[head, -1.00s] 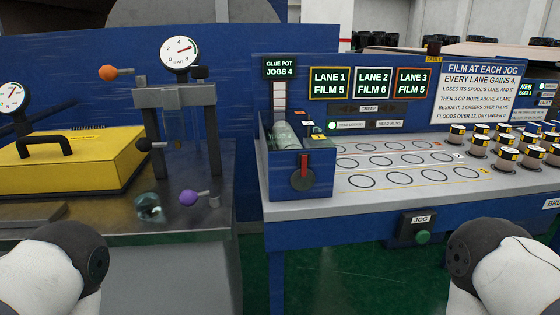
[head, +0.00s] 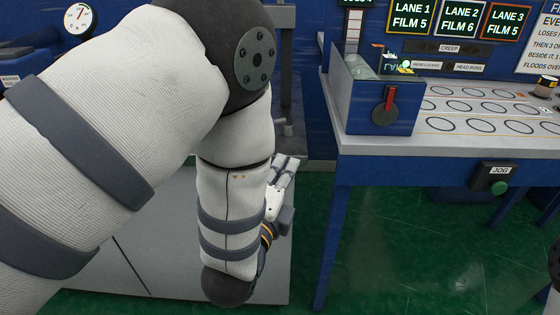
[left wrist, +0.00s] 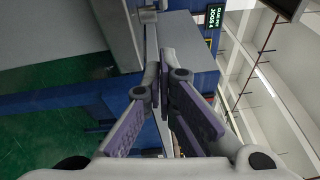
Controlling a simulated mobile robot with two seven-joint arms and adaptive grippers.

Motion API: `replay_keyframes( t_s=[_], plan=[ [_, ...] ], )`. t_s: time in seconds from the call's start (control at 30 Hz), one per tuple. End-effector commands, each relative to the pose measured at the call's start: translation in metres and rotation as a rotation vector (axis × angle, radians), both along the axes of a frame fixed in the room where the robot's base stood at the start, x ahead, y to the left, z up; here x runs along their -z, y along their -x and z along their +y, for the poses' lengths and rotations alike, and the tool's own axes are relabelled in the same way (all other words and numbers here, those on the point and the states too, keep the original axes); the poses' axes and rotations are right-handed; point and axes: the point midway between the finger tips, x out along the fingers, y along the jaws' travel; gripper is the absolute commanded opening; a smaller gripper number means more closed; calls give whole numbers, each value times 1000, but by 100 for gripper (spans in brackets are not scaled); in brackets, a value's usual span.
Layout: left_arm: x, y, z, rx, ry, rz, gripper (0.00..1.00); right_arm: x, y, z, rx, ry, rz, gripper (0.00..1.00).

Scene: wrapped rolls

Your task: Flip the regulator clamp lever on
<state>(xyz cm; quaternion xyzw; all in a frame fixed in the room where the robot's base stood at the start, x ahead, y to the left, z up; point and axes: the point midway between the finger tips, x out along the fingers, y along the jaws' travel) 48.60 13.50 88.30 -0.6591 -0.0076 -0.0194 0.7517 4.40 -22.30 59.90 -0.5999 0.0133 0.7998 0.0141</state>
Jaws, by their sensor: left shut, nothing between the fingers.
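My left arm covers most of the workbench in the head view. My left gripper (head: 284,172) points up near the bench's front right edge, with its fingers together. In the left wrist view the gripper (left wrist: 160,72) is shut and empty, its fingertips close below a grey fitting (left wrist: 148,14) that I cannot identify. A grey lever mount (head: 286,128) shows just past my forearm in the head view; its knob is hidden behind the arm. The other levers of the clamp frame are hidden too, and I cannot tell which is the regulator clamp lever.
A pressure gauge (head: 78,18) stands at the far left. To the right is a blue glue pot box (head: 378,128) with a red-handled dial, on a lane table (head: 440,150) with a JOG button (head: 498,187). Green floor (head: 400,245) is open between bench and table.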

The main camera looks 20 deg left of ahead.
Motion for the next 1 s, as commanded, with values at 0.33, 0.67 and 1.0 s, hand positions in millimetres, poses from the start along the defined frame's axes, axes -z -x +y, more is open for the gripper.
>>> replay_keyframes(
  t_s=[0.33, 0.67, 1.0],
  plan=[
    [0, -76, 0, -2, 4, 3, 0, 9, 9, 0, 0, 0, 29, 0],
    [-7, -84, 37, -1, 3, 3, 0, 4, 4, 0, -1, -1, 14, 0],
    [-7, -84, 38, 1, 3, 4, 0, 4, 4, 0, 0, -1, 14, 0]
  ],
)
